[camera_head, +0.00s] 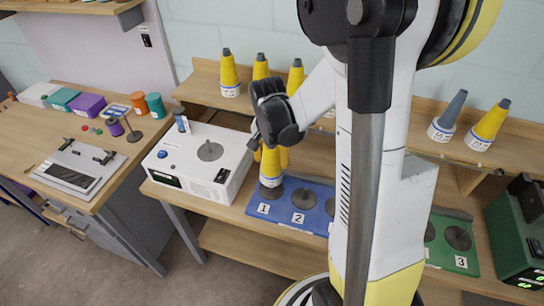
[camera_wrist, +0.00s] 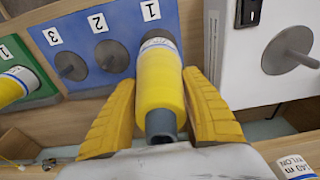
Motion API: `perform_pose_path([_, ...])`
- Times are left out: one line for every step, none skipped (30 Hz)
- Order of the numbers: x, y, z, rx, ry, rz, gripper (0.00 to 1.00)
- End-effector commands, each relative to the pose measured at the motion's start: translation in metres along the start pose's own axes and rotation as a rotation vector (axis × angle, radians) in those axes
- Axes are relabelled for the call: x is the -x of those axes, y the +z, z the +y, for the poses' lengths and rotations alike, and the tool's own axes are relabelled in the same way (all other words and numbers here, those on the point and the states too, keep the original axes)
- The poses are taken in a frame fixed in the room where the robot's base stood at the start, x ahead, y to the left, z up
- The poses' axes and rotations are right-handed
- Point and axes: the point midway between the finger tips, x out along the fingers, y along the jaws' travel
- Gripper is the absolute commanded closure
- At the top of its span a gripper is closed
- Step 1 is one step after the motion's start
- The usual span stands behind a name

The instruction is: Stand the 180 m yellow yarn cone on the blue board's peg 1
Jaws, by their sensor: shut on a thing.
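My gripper (camera_head: 271,156) is shut on a yellow yarn cone (camera_head: 270,170) with a grey tip and a white label band at its wide end. In the wrist view my gripper's yellow fingers (camera_wrist: 158,82) lie on both sides of the cone (camera_wrist: 160,85), its wide end towards the board. The cone is roughly upright over peg 1 of the blue board (camera_head: 318,197), next to the number 1. The cone hides most of peg 1; I cannot tell whether it rests on it. Pegs 2 (camera_head: 305,198) and 3 are bare. The cone's length marking is unreadable.
A white box (camera_head: 200,160) with a round plate and peg stands close left of the blue board. A green board (camera_head: 455,262) is at the right; its peg 1 bears a yellow cone (camera_wrist: 14,85) in the wrist view. Several cones stand on the shelf (camera_head: 195,85) behind.

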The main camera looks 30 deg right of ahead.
Motion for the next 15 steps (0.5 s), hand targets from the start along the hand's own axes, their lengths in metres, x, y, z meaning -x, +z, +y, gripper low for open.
perform_pose_path([-0.008,0.001,0.0,0.0,0.0,0.0,0.83])
perform_pose_path([-0.011,0.001,0.0,0.0,0.0,0.0,0.83])
perform_pose_path([-0.014,0.002,0.0,0.0,0.0,0.0,0.83])
perform_pose_path([-0.017,0.002,0.0,0.0,0.0,0.0,0.83])
perform_pose_path([-0.02,0.002,0.0,0.0,0.0,0.0,0.83])
perform_pose_path([-0.023,0.003,0.0,0.0,0.0,0.0,0.83])
perform_pose_path([-0.026,0.003,0.0,0.0,0.0,0.0,0.83])
perform_pose_path([-0.028,0.003,0.0,0.0,0.0,0.0,0.83])
perform_pose_path([-0.032,0.004,0.0,0.0,0.0,0.0,0.83])
perform_pose_path([-0.034,0.004,0.0,0.0,0.0,0.0,0.83])
perform_pose_path([-0.037,0.004,0.0,0.0,0.0,0.0,0.83])
perform_pose_path([-0.04,0.005,0.0,0.0,0.0,0.0,0.83])
perform_pose_path([-0.043,0.005,0.0,0.0,0.0,0.0,0.83])
perform_pose_path([-0.045,0.005,0.0,0.0,0.0,0.0,0.83])
perform_pose_path([-0.047,0.006,0.0,0.0,0.0,0.0,0.83])
